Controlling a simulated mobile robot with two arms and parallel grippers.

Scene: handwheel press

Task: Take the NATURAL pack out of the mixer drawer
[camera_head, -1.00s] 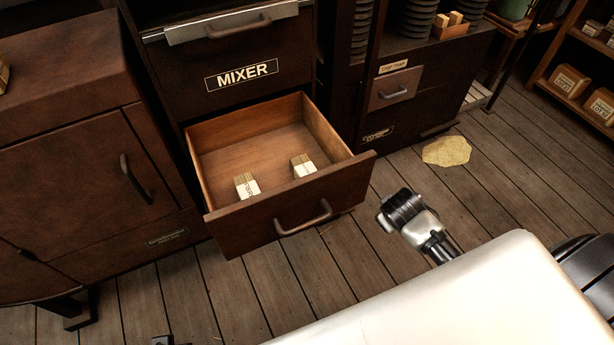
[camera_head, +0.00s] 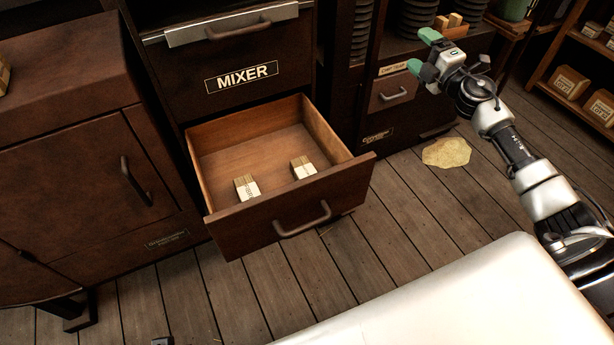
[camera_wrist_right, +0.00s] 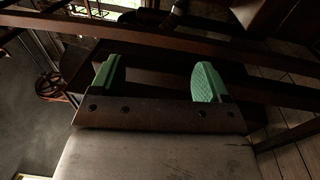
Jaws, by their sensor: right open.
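The mixer drawer (camera_head: 262,222) stands pulled open below the MIXER label (camera_head: 242,76). Two small wrapped packs lie inside it, a left pack (camera_head: 247,188) and a right pack (camera_head: 303,168). Their lettering is too small to read, so I cannot tell which is NATURAL. My right gripper (camera_head: 422,52) is raised at the upper right, in front of the cabinet and well away from the drawer. Its green fingers are apart and empty, as the right wrist view (camera_wrist_right: 155,82) also shows. My left gripper is not in view.
A cabinet with a small closed drawer (camera_head: 394,90) stands right of the mixer. A yellowish patch (camera_head: 447,152) lies on the plank floor. Shelves with boxes (camera_head: 569,82) are at the far right. A pale surface (camera_head: 450,300) fills the lower right. The space above the open drawer is clear.

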